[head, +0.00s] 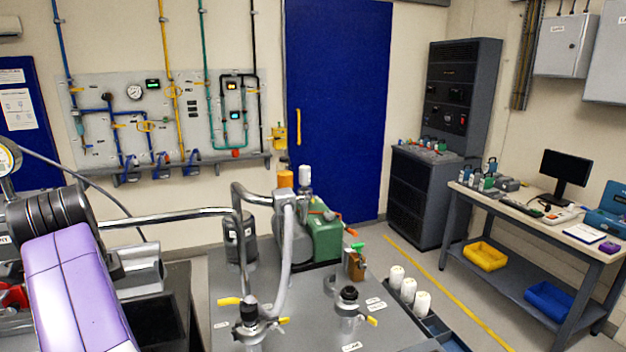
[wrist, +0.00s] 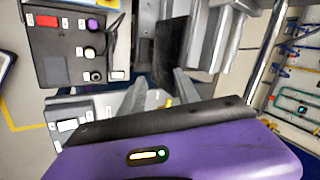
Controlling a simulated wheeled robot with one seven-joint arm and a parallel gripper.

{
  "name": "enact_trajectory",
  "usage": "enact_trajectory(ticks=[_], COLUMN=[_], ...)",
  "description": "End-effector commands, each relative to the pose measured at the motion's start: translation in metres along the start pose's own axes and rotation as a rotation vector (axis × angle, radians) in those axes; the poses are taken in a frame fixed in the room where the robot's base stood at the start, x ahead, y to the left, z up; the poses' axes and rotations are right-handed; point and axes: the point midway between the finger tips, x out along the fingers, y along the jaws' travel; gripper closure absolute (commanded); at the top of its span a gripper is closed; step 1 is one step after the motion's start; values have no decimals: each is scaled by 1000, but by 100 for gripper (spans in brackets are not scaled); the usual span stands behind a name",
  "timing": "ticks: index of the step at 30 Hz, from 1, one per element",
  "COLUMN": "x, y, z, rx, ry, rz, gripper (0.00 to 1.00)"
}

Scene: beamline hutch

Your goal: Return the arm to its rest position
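My purple arm reaches in at the lower left of the head view, but my gripper does not show there. In the wrist view, the purple and black gripper body fills the bottom. Two grey fingers of my gripper (wrist: 161,88) stand up from its black edge with a gap between them. The gripper looks open, and I see nothing held between the fingers. Grey metal equipment and a dark panel lie beyond the fingertips.
A grey control box (wrist: 68,72) with buttons is at the wrist view's upper left. In the head view, a bench (head: 270,318) carries pipework and a green pump (head: 322,238). A desk (head: 570,232) stands right. Floor shows near the blue door (head: 345,120).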

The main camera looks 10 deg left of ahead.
Motion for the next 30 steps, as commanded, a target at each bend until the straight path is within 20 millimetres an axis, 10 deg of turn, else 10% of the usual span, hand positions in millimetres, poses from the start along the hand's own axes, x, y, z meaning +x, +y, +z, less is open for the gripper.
enact_trajectory(ticks=[7,14,30], x=[10,41,76], y=[-32,-13,188], z=[-5,-39,-158], rx=[-242,-442,-790], ry=[22,125,593], rz=[-269,-478,-718], gripper=[61,61,61])
